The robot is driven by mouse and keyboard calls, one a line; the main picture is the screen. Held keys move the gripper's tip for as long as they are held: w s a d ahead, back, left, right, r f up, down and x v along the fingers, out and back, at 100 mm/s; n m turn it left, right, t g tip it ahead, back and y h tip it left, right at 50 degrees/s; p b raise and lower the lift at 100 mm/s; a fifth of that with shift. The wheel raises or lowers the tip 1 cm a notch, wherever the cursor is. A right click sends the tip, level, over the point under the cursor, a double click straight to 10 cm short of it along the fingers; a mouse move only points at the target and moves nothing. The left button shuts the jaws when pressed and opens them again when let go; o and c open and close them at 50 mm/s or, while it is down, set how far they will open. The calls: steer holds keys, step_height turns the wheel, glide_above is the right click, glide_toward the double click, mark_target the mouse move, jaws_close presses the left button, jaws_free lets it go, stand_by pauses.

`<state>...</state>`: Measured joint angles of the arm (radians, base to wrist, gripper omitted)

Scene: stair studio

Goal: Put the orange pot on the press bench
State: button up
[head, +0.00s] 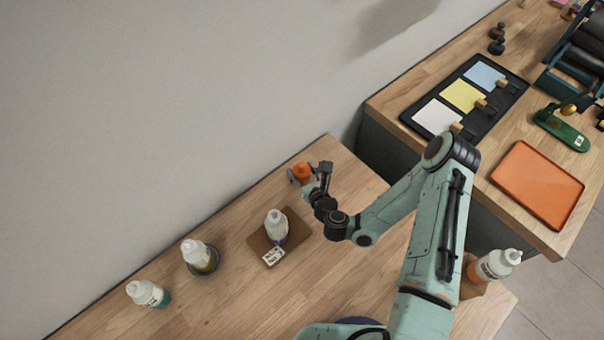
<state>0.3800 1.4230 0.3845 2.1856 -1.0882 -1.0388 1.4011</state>
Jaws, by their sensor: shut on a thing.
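My gripper (308,176) is shut on a small orange pot (302,170), at the far end of the near wooden table (215,303). The fingers hide part of the pot, and I cannot tell whether it touches the table. The press bench (393,100) is the separate wooden bench at the upper right, across a gap. A dark press with rollers (585,45) stands at its right edge, cut off by the frame.
White-capped bottles with teal (149,294), yellow (200,256) and purple (277,227) show on the near table; an orange-filled one (495,265) stands at right. The bench holds a black tray (430,103) of coloured cards, an orange tray (537,184) and a green tool (562,128).

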step_height(320, 180, up, 10)
stand_by(0.7)
